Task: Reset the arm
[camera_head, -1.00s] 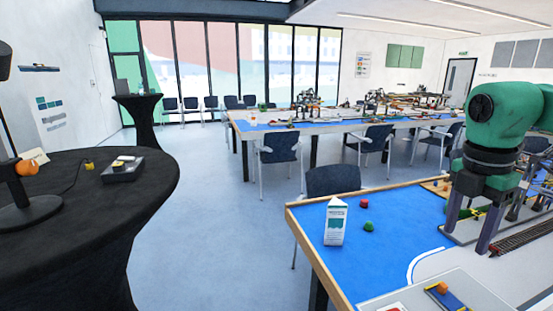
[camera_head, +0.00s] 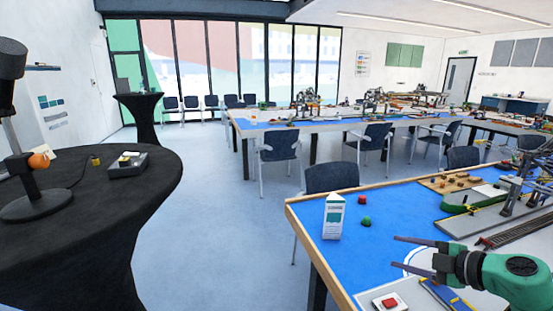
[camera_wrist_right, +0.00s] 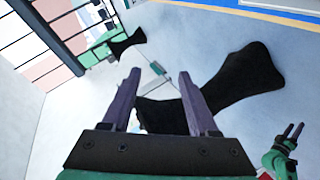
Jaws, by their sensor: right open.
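My right gripper (camera_head: 402,253) is at the lower right of the head view. Its two dark fingers point left over the front of the blue-topped table (camera_head: 385,210). They are spread apart with nothing between them. In the right wrist view its fingers (camera_wrist_right: 160,74) frame the floor and a black-covered table. My green right arm comes in from the lower right corner. What appears to be my left gripper (camera_wrist_right: 293,131) shows small at the lower right of the right wrist view, its fingers apart and empty. It does not show in the head view.
A milk carton (camera_head: 333,216), red block (camera_head: 362,199) and green block (camera_head: 366,221) stand on the blue top. A red button box (camera_head: 388,303) is near the front edge. Floor between is clear.

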